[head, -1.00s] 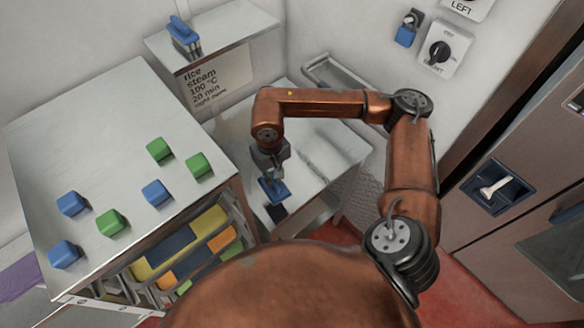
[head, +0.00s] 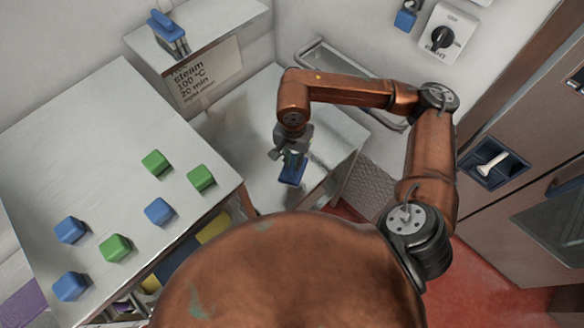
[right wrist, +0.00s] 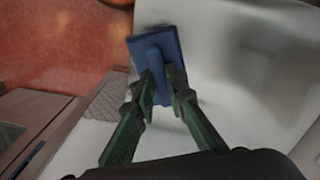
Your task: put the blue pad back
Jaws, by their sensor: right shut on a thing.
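The blue pad (head: 292,172) is a flat blue plate with a raised grip on its back. My right gripper (head: 294,155) is shut on that grip and points down. The pad is over the low grey table (head: 255,150), near its front edge; I cannot tell whether it touches the top. In the right wrist view the two green fingers (right wrist: 158,88) pinch the grip of the pad (right wrist: 140,45), the plate lying beyond them. My left gripper is not in view.
A blue-handled tool (head: 168,32) stands on the high shelf (head: 215,20), above a printed sign (head: 205,80). Several blue and green cubes lie on the left worktop (head: 110,150). The cabinet (head: 535,170) is at right.

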